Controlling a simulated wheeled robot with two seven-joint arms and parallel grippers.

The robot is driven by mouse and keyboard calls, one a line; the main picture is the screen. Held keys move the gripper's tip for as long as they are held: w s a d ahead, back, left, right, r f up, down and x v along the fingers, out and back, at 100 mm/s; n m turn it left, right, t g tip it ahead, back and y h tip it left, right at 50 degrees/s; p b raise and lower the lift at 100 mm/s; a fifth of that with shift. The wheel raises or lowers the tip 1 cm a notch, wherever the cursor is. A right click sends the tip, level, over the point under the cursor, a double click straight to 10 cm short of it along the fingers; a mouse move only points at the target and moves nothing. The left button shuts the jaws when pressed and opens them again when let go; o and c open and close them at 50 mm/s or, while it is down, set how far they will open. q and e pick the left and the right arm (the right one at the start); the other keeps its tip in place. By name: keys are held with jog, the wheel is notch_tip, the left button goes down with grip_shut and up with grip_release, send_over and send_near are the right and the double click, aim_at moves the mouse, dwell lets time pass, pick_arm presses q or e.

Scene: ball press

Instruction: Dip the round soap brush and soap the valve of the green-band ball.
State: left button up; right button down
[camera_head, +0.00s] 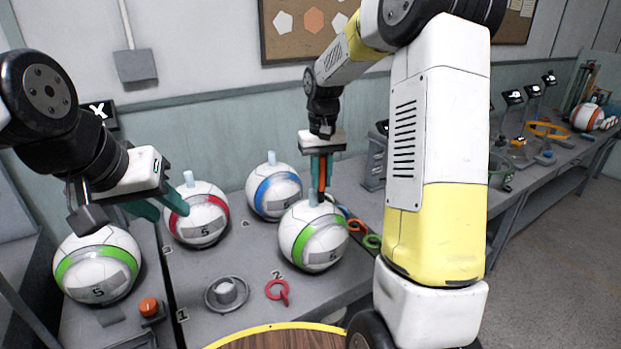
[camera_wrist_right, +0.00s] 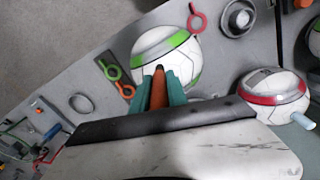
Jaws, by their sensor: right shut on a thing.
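A green-band ball (camera_head: 313,240) stands at the bench's front middle with a pale blue peg (camera_head: 313,198) on top. It also shows in the wrist view (camera_wrist_right: 178,45), where the peg is hidden. My right gripper (camera_head: 320,185) is upright just above this ball, shut on an orange-brown brush handle (camera_wrist_right: 158,92) with a dark tip. Whether the tip touches the peg cannot be told. Another green-band ball (camera_head: 97,285) stands at the far left. My left gripper (camera_head: 160,206) is open and empty beside the red-band ball (camera_head: 203,232). A grey ring dish (camera_head: 227,293) with a pale centre lies in front.
A blue-band ball (camera_head: 273,193) stands behind. A red ring with handle (camera_head: 277,291) lies in front, and green and orange rings (camera_head: 371,241) lie right of the middle ball. An orange button (camera_head: 149,307) is at the front left. A round wooden top (camera_head: 280,340) is nearest.

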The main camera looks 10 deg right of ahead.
aim_at(322, 156)
jog(key=shift+r, duration=1.75)
